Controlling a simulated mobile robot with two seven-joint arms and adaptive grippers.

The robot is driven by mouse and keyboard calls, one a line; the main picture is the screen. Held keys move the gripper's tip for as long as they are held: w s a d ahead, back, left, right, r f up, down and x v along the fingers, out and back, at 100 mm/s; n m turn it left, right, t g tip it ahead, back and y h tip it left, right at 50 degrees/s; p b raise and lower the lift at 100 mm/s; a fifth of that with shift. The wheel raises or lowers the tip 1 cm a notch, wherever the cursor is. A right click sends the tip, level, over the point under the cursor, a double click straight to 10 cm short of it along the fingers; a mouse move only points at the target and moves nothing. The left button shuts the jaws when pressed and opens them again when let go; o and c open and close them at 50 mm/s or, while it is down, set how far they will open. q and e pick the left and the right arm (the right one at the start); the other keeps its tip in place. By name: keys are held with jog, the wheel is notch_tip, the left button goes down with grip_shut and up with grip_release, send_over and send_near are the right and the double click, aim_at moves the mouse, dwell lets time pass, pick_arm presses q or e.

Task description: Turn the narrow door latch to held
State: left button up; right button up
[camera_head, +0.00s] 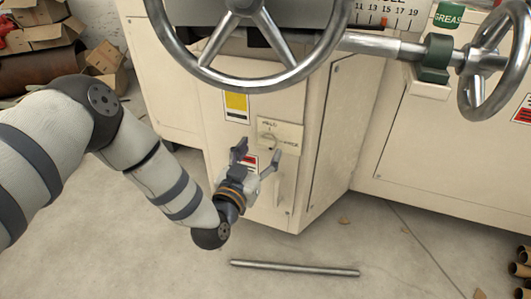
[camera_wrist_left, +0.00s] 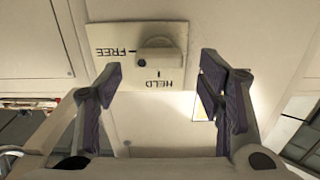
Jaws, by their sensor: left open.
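The door latch (camera_wrist_left: 160,58) is a small pale knob on a cream plate (camera_wrist_left: 110,30) lettered FREE and HELD. In the left wrist view its dark dot is on the left side, toward FREE; HELD is below the knob. In the head view the latch (camera_head: 267,139) is on the cabinet's narrow front face. My left gripper (camera_head: 258,152) is open just in front of the plate. In the left wrist view its fingers (camera_wrist_left: 163,92) are spread wide, with the knob between and beyond them, apparently untouched. My right gripper is not in view.
A large handwheel (camera_head: 290,82) hangs over the latch face, and a smaller handwheel (camera_head: 484,62) is at right. A pale vertical handle (camera_head: 279,190) is below the latch. A metal rod (camera_head: 295,269) lies on the floor. Cardboard boxes (camera_head: 40,22) are piled at upper left.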

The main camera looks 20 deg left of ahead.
aim_at(264, 146)
pick_arm(q)
jog(key=shift+w+f+b, duration=0.15)
jog(key=shift+w+b, duration=0.2)
jog(key=shift+w, duration=0.9)
jog(key=shift+w+d, duration=0.1)
jog(key=shift+w, duration=0.15)
jog(key=c, duration=1.2)
jog(key=shift+o, duration=0.3)
